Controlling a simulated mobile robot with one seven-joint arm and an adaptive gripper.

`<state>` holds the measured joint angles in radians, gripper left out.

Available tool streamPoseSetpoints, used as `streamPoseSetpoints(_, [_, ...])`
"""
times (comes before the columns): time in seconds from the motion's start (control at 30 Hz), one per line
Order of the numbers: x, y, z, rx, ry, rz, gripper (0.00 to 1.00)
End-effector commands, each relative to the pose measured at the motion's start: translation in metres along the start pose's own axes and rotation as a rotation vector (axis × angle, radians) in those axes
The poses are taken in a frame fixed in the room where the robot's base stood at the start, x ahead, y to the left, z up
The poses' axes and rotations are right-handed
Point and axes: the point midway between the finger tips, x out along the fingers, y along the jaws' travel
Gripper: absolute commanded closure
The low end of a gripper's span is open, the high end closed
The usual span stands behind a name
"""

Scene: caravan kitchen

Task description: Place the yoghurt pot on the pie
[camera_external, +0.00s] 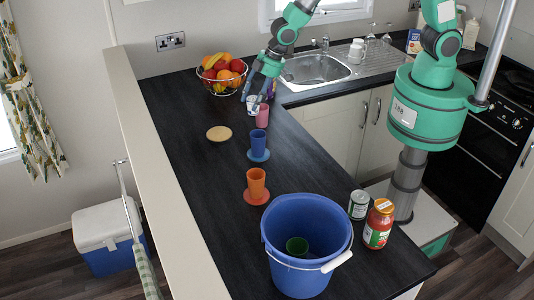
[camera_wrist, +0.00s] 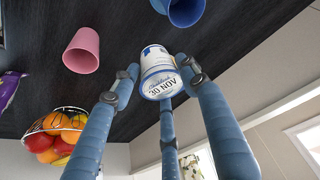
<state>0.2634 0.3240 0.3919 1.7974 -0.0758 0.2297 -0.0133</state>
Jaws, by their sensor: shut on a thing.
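The yoghurt pot (camera_wrist: 158,72) is white and blue with printed lettering. In the wrist view it sits between the blue-grey fingers of my gripper (camera_wrist: 160,88), which is shut on it. In the external view my gripper (camera_external: 257,93) is over the counter near the fruit bowl, with the white pot (camera_external: 252,103) partly hidden at its fingers. I cannot tell whether the pot is clear of the counter. The pie (camera_external: 219,133) is a flat, round, tan disc lying on the dark counter, to the left of and nearer the camera than the pot. Its top is bare.
A pink cup (camera_external: 262,116) stands close to the pot. A blue cup (camera_external: 258,142) and an orange cup (camera_external: 256,183) stand on saucers farther along. The fruit bowl (camera_external: 222,74) is behind. A blue bucket (camera_external: 306,243) fills the near end. Counter around the pie is clear.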

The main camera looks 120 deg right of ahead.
Motion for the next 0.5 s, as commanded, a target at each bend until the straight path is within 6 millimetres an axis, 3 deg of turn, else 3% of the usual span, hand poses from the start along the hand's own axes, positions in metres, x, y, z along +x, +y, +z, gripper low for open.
streamPoseSetpoints(0.27, [-0.011,0.041,0.027,0.038,-0.009,0.025,0.85])
streamPoseSetpoints(0.5, [0.019,0.037,0.039,0.034,-0.01,0.023,0.85])
